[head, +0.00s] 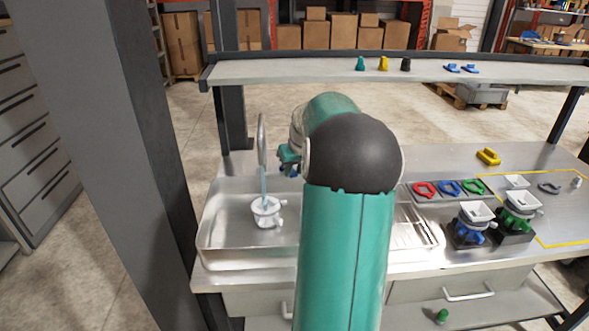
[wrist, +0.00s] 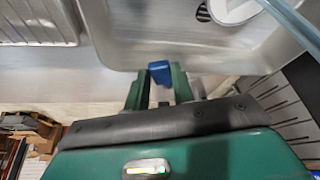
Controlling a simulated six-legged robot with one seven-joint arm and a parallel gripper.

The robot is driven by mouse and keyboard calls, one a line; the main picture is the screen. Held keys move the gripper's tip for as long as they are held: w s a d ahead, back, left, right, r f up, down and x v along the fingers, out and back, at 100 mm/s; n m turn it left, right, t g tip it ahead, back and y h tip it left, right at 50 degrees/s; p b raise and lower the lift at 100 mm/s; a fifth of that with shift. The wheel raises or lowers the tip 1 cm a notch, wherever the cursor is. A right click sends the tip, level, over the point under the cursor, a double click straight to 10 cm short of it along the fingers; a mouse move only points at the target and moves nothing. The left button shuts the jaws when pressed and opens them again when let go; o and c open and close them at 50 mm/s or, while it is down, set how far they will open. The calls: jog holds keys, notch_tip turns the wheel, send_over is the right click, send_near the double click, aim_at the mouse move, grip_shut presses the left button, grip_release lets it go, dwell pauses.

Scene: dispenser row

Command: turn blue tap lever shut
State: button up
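A thin grey tap spout (head: 261,140) rises at the back left of the steel sink. A pale blue stream runs from it into a white cup (head: 266,207) on the sink floor; the stream also shows in the wrist view. The blue tap lever (wrist: 160,72) stands beyond the sink's rim. My gripper (wrist: 160,82) has a green finger on each side of the lever, with no clear gap, and looks shut on it. In the head view my gripper (head: 290,160) is small, behind the sink, and my arm hides part of it.
The sink (head: 225,247) has a ribbed drainer on its right. Red, blue and green rings lie in a tray (head: 448,200). Two dispensers (head: 473,224) stand to the right. A raised shelf (head: 300,75) spans the back. A dark post (head: 150,110) stands at left.

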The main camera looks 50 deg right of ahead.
grip_shut()
